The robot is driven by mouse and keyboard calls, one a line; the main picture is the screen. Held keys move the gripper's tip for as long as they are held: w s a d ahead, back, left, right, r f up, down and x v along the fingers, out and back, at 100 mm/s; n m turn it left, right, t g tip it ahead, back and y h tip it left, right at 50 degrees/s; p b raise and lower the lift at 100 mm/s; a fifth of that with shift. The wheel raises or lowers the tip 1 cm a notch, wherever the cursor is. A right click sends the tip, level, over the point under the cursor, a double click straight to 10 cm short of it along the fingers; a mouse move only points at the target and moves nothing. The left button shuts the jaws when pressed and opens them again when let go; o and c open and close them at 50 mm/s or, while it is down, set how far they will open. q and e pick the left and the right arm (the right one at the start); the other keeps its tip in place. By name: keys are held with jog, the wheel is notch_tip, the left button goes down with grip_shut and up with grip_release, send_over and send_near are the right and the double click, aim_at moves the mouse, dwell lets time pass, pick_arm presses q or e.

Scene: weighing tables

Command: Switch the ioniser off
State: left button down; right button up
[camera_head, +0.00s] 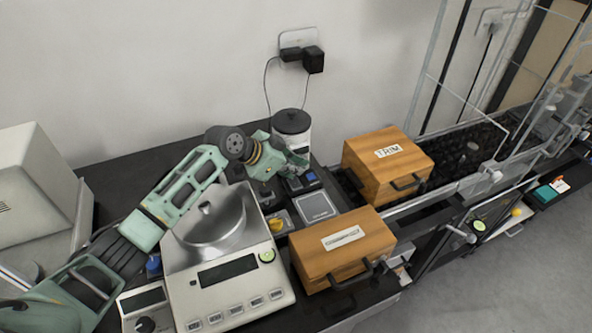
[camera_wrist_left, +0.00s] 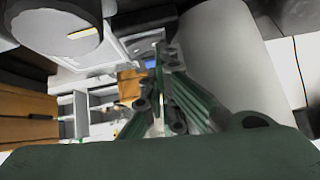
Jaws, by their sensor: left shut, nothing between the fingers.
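A white cylindrical unit with a black top, which I take to be the ioniser (camera_head: 293,128), stands against the wall at the back of the dark table. A cable runs from behind it up to a wall socket. My left gripper (camera_head: 298,168) is low at its front, with the arm reaching in from the left. The fingers are together and empty. In the left wrist view the closed fingers (camera_wrist_left: 160,85) point past a large pale rounded body (camera_wrist_left: 222,55) close on the right. I cannot make out the switch. My right gripper is not in view.
A balance with a round metal pan (camera_head: 212,225) stands under my left arm. Two wooden boxes, one labelled TRIM (camera_head: 375,170) and one in front (camera_head: 335,260), stand to the right. A small grey-topped device (camera_head: 316,207) sits between. A black plug (camera_head: 313,60) is in the wall socket.

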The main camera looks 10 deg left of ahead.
pick_arm(q)
jog(key=shift+s, duration=0.15)
jog(key=shift+s+d+p, duration=0.35)
jog(key=shift+s+p, duration=0.1)
jog(key=shift+p, duration=0.2)
jog(key=shift+s+d+f, duration=0.15)
jog(key=shift+s+f, duration=0.05)
jog(key=shift+s, duration=0.1)
jog(key=v, duration=1.2)
jog(key=shift+w+r, duration=0.15)
jog(key=shift+r, duration=0.15)
